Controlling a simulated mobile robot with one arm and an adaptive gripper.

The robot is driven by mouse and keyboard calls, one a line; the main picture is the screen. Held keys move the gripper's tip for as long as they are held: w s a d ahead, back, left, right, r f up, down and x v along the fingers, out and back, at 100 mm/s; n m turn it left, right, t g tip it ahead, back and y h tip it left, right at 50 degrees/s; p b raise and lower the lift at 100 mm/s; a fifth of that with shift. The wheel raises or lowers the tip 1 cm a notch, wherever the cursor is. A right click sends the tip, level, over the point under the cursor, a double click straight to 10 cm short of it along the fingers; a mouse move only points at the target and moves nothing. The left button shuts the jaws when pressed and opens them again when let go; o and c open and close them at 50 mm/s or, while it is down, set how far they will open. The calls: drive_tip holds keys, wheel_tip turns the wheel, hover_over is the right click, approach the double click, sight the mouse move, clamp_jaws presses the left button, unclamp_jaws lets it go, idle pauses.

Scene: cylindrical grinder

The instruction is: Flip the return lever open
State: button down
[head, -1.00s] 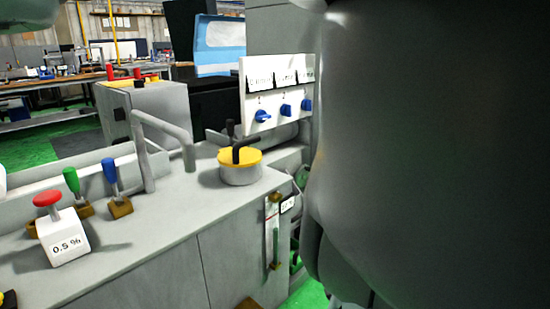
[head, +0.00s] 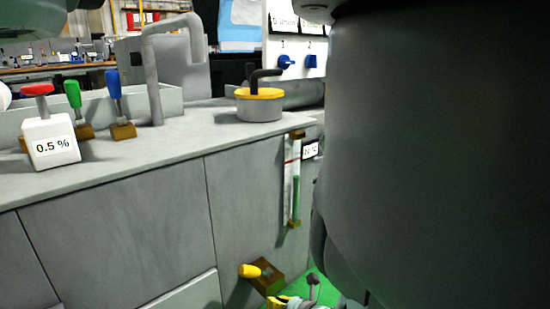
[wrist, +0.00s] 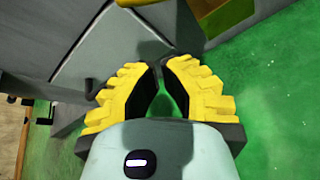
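A lever with a yellow handle (head: 250,271) on a brown block sits low on the machine's front panel in the head view. I cannot tell for sure whether it is the return lever. A green-handled lever (head: 73,94) and a blue-handled lever (head: 115,84) stand upright on the machine top. My gripper (wrist: 158,67) has yellow stepped fingers that come nearly together at the tips, with nothing seen between them. Yellow and grey parts at the bottom edge of the head view, right of the yellow handle, look like my gripper. A black handle (wrist: 94,88) is left of the fingers in the wrist view.
A white box (head: 50,142) with a red button and a "0.5 %" label stands on the machine top. A bent grey pipe (head: 152,70) and a yellow-topped round pot (head: 260,104) stand behind. A gauge (head: 292,180) hangs at the panel's right. Green floor (wrist: 265,110) is clear.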

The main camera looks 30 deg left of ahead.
drive_tip(key=a+f+y+b, duration=0.1)
drive_tip(key=b, duration=0.1)
drive_tip(key=s+a+f+g+y+b, duration=0.1)
drive_tip(key=shift+s+a+b, duration=0.25)
drive_tip(key=shift+a+b, duration=0.05)
drive_tip(key=shift+b, duration=0.05)
drive_tip(key=b+x, duration=0.8)
drive_tip(key=x, duration=0.2)
drive_tip(key=w+r, duration=0.1)
drive_tip(key=w+d+r+p, duration=0.1)
drive_tip(key=r, duration=0.1)
drive_tip(key=shift+w+r, duration=0.15)
drive_tip(key=shift+r, duration=0.05)
